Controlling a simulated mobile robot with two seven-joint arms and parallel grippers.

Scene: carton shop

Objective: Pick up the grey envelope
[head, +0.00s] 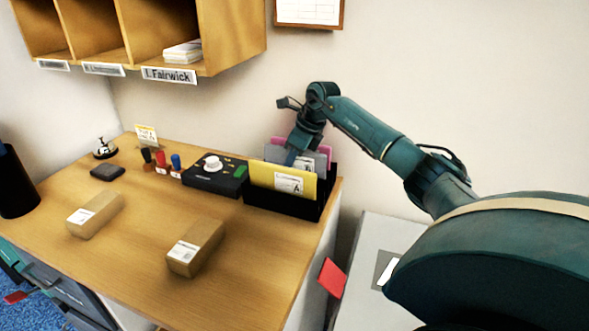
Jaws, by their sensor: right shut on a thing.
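The grey envelope (274,153) stands upright in a black holder (285,203) at the back right of the wooden desk, behind a yellow envelope (287,182) and in front of a pink one (322,150). My right gripper (291,157) reaches down from above and is shut on the grey envelope near its top edge. The gripper hides part of the envelope, and the yellow envelope hides its lower part. My left gripper is not in view.
Stamps (160,160), a bell (105,149) and two brown cartons (195,249) (95,215) are on the desk. Wooden pigeonholes (232,37) hang above.

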